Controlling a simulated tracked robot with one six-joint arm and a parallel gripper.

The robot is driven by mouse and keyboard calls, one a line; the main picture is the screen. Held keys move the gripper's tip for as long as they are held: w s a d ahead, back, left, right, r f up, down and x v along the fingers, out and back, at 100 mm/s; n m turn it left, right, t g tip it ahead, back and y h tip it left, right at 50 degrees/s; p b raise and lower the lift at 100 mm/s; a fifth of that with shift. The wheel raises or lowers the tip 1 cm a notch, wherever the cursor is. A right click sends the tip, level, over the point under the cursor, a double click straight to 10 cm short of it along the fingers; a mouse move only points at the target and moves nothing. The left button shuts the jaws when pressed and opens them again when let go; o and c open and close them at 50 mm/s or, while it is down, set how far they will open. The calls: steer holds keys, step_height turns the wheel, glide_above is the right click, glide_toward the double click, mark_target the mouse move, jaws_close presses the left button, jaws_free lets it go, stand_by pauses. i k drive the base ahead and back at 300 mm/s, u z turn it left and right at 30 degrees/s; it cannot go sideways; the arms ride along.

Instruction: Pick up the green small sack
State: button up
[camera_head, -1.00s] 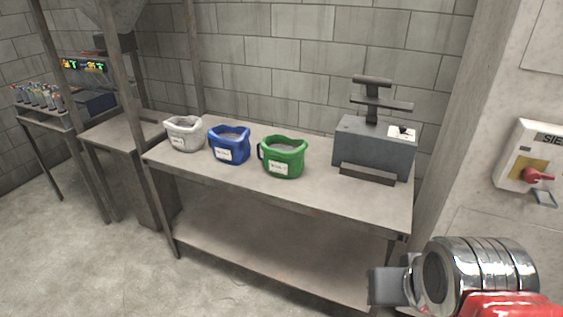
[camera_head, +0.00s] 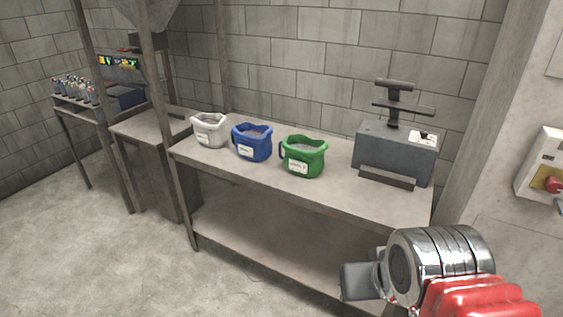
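The green small sack (camera_head: 304,157) stands upright and open-topped on the table, with a white label on its front. It is the rightmost of three sacks in a row. My gripper (camera_head: 360,281) shows at the lower right, in front of the table's front edge and well apart from the sack. Only a grey block-like end shows beyond my chrome wrist. I cannot make out separate fingers or a gap between them, and I see nothing held.
A blue sack (camera_head: 252,143) stands close to the left of the green one, with a white sack (camera_head: 209,130) beyond it. A grey machine (camera_head: 397,152) stands on the table (camera_head: 350,197) to the right. Posts rise at the left. Bare tabletop lies before the sacks.

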mark_target(304, 157)
steer(key=u, duration=0.7)
steer(key=i, duration=1.5)
steer(key=u, duration=0.05)
